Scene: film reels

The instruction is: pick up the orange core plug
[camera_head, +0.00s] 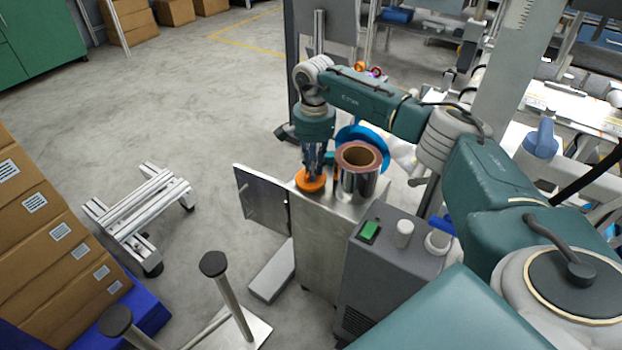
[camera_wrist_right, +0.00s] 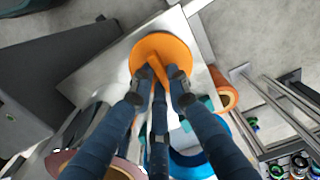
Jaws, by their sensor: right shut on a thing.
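The orange core plug (camera_head: 310,181) is a round flanged disc near the left corner of a metal cabinet top (camera_head: 345,211). My right gripper (camera_head: 313,168) points straight down over it. In the right wrist view the fingers of my right gripper (camera_wrist_right: 160,84) close around the raised middle of the orange core plug (camera_wrist_right: 161,52). Whether the plug touches the cabinet top cannot be told. My left gripper is not in view.
A silver film reel with a brown core (camera_head: 357,178) stands right beside the plug. A blue ring (camera_head: 372,137) is behind it. A grey machine with a green button (camera_head: 369,230) stands in front. An open cabinet door (camera_head: 262,200) juts left.

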